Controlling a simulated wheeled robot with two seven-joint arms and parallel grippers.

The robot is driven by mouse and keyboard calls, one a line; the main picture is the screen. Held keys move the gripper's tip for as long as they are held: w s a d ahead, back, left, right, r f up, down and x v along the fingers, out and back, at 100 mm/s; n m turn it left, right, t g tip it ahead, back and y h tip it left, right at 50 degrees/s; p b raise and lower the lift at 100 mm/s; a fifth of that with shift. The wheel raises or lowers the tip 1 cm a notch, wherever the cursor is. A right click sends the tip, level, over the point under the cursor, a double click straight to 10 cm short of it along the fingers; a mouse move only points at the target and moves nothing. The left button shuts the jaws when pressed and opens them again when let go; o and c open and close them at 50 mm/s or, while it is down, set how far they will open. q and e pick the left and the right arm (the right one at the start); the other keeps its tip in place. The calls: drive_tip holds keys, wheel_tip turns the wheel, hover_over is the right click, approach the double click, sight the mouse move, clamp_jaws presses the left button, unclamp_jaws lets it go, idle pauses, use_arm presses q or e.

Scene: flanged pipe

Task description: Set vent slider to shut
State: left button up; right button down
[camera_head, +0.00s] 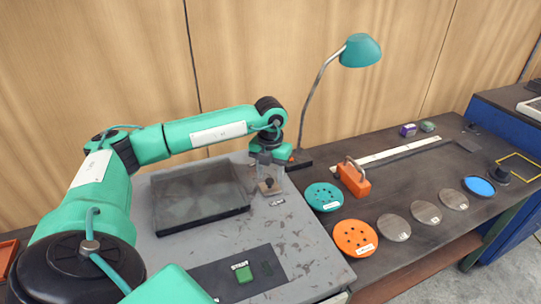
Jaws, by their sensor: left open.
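My left gripper (269,178) points down over the back right part of the grey worktop (308,262), its fingers apart. Directly below and partly between the fingers is a small brownish plate with a dark knob (268,186), which looks like the vent slider. A small label (278,202) lies just in front of it, too small to read. The fingers partly cover the knob, and I cannot tell whether they touch it or which position the slider is in. My right gripper does not show.
A green START button (244,274) is at the front. To the right are an orange handled block (353,179), teal (323,196) and orange (355,238) discs, and a lamp (361,51).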

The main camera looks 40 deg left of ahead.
sight(271, 181)
use_arm(q)
wheel_tip(271, 181, up, 12)
drive_tip(key=b, duration=0.2)
drive_tip(key=shift+d, duration=0.15)
idle(0.5)
